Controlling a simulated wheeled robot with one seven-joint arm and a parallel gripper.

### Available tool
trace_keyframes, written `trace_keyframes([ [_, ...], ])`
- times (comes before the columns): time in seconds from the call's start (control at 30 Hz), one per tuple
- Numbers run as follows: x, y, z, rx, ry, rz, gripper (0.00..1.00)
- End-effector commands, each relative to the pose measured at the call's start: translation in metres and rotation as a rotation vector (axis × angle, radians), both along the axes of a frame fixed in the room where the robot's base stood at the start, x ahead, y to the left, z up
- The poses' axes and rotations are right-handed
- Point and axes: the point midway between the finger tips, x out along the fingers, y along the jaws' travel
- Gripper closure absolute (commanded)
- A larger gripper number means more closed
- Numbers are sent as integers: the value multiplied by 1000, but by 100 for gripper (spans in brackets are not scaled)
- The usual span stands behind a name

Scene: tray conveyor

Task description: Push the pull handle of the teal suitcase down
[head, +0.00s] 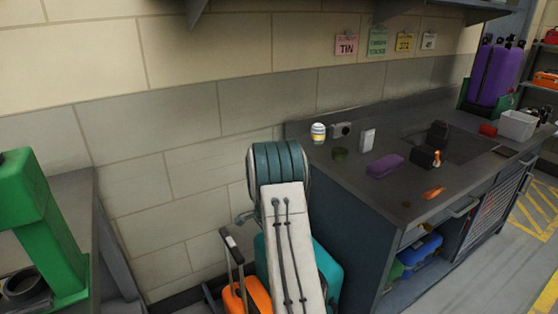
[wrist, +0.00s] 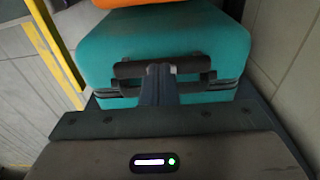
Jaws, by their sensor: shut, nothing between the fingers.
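The teal suitcase (wrist: 165,40) fills the upper middle of the wrist view. It also shows in the head view (head: 327,268), mostly hidden behind my arm. Its dark pull handle (wrist: 130,69) is a crosswise bar close to the top of the case. My gripper (wrist: 161,70) is shut and empty, with its fingertips over the middle of the handle bar. I cannot tell whether they touch it. The fingers hide part of the handle, and my arm hides the gripper in the head view.
An orange suitcase (head: 258,296) with a raised black handle (head: 231,239) stands left of the teal one. A workbench (head: 350,190) with small objects is on the right. A wall (head: 180,150) is behind.

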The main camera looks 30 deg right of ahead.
Motion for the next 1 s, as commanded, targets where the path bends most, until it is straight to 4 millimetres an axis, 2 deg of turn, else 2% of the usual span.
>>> trace_keyframes([
  [0.03, 1, 1, 16, -3, -4, 0, 100],
  [0.2, 1, 5, 56, -2, -4, 0, 100],
  [0.43, 1, 10, 95, -1, -1, 0, 100],
  [0.63, 0, 11, 107, 0, 1, -1, 100],
  [1.0, 1, 11, 108, 0, 1, -1, 100],
])
